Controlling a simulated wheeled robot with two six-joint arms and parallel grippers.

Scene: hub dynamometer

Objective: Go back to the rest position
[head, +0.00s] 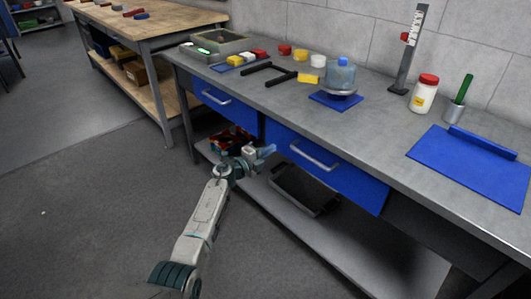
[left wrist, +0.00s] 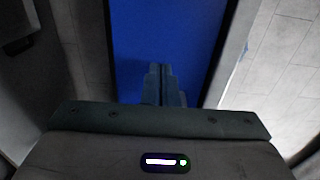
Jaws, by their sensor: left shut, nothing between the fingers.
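My left gripper (head: 265,152) is in front of the workbench, below the bench top and near the gap between the two blue drawers. Its fingers are together with nothing between them. In the left wrist view the shut fingers (left wrist: 163,85) point at a blue drawer front (left wrist: 190,35). I cannot tell from the pictures whether they touch it. My right gripper is in neither view.
The workbench (head: 390,130) holds a clear jar with a blue cap (head: 341,75), a white bottle (head: 424,95), a blue mat (head: 470,170) and a height gauge (head: 408,50). The left drawer (head: 225,104) and right drawer (head: 325,170) look closed. A black tray (head: 300,190) sits on the lower shelf. Floor at left is clear.

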